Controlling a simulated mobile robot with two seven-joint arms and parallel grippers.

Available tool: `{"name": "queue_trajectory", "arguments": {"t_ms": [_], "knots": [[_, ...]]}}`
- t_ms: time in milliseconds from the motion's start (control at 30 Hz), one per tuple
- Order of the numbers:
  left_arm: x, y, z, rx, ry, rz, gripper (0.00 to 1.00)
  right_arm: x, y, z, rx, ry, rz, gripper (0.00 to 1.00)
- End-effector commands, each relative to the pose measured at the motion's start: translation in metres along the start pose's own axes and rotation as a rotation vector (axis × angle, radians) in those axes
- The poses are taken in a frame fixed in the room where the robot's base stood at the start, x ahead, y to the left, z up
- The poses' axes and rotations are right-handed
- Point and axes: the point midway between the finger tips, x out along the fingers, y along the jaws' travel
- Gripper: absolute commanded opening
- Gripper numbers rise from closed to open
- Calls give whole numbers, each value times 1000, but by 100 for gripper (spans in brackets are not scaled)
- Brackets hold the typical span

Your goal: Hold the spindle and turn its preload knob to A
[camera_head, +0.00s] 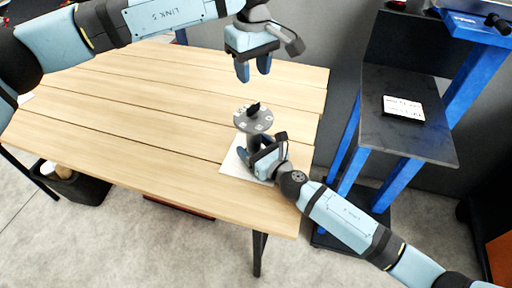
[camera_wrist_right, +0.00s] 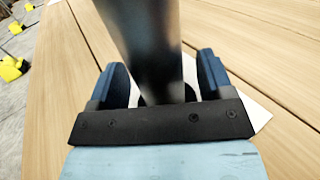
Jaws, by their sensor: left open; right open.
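The spindle (camera_wrist_right: 152,50) is a grey cylinder that rises between the open fingers of my right gripper (camera_wrist_right: 155,85), apart from both as far as I can see. In the head view my right gripper (camera_head: 259,158) is low beside it. On top of the spindle is a round grey dial (camera_head: 244,122) with small light marks, too small to read. A black preload knob (camera_head: 254,107) stands on the dial. My left gripper (camera_head: 253,70) is open and empty above the knob, fingers pointing down, with a clear gap between them.
A white sheet (camera_head: 232,167) lies under the spindle on the slatted wooden table (camera_head: 130,110), which is otherwise clear. At the right stands a blue-framed rack with a dark shelf (camera_head: 400,130) holding a small white card (camera_head: 403,107). A dark bin (camera_head: 75,186) stands at the left.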

Motion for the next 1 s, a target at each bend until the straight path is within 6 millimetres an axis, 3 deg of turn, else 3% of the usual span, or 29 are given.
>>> {"name": "queue_trajectory", "arguments": {"t_ms": [67,367,667,1000], "knots": [[0,0,0,0,0,0,43,0,0,0,0,0,0,71],[0,0,0,0,0,0,43,0,0,0,0,0,0,2],[-1,0,0,-109,0,0,39,0,0,0,0,0,0,0],[-9,0,0,-781,-1,0,39,0,0,0,0,0,0,0]]}}
